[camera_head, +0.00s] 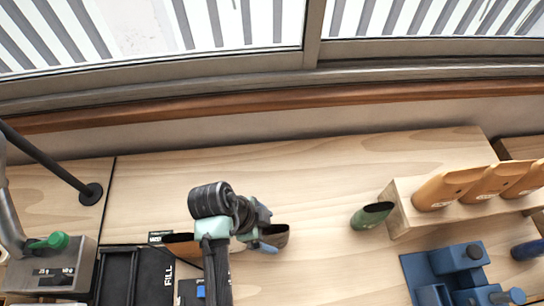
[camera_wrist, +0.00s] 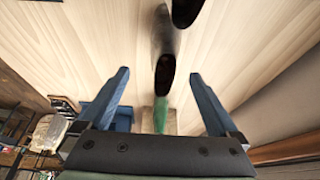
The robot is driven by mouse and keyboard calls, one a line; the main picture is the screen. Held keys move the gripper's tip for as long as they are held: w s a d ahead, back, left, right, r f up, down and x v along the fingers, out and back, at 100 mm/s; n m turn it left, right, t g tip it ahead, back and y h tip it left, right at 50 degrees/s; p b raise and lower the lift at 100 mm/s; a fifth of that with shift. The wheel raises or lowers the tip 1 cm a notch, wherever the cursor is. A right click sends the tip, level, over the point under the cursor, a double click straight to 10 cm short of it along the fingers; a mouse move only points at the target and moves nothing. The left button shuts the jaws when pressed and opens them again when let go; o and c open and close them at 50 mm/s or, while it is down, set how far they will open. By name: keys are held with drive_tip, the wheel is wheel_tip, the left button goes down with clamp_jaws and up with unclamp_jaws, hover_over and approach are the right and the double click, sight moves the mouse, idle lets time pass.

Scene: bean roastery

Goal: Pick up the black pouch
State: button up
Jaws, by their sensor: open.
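The black pouch (camera_head: 277,235) stands on the wooden bench in the head view, just beyond my gripper (camera_head: 262,243), which partly covers it. In the wrist view, my gripper (camera_wrist: 162,95) is open, with its two blue fingers wide apart.
A green pouch (camera_head: 371,215) stands to the right, beside a wooden riser (camera_head: 402,212) holding several orange pouches (camera_head: 447,188). A blue device (camera_head: 460,268) is at front right. Another orange item (camera_head: 182,246) is partly behind my arm. The bench behind is clear.

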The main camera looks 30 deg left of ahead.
sight(274, 232)
drive_tip(key=shift+a+p+x, duration=0.15)
drive_tip(key=shift+p+x, duration=0.25)
drive_tip(key=shift+x, duration=1.2)
drive_tip(key=shift+a+p+x, duration=0.15)
drive_tip(key=shift+p+x, duration=0.25)
drive_tip(key=shift+x, duration=1.25)
drive_tip(key=shift+w, duration=0.1)
clamp_jaws()
